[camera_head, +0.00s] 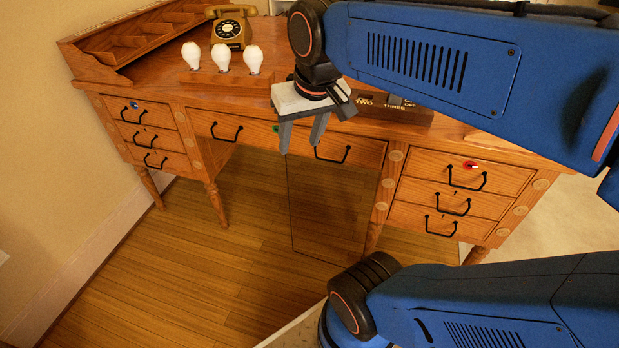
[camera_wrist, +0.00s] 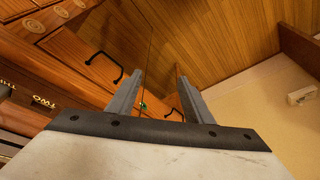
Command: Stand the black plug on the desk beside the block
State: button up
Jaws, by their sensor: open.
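The desk (camera_head: 250,85) is a brown wooden one with drawers and black handles. A dark wooden block (camera_head: 418,115) with "TWO" and "THREE" lettering lies on its top, partly behind my arm. The block's edge also shows at the left of the wrist view (camera_wrist: 22,114). I cannot make out a black plug in either view; my arm covers part of the desk top. My gripper (camera_head: 303,140) points down at the desk's front edge, left of the lettered block. In the wrist view its two grey fingers (camera_wrist: 160,82) stand apart with nothing between them.
A wooden bar with three white bulbs (camera_head: 224,78) stands left of my gripper. An old dial telephone (camera_head: 231,28) is behind it. A wooden organiser (camera_head: 140,40) is at the back left. A dark see-through panel (camera_head: 330,210) stands below the middle drawer. Floor at left is clear.

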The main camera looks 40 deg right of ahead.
jog(key=s+a+f+n+t, duration=0.1)
jog(key=s+f+n, duration=0.1)
jog(key=s+f, duration=0.3)
jog(key=shift+s+a+f, duration=0.3)
jog(key=shift+f, duration=0.5)
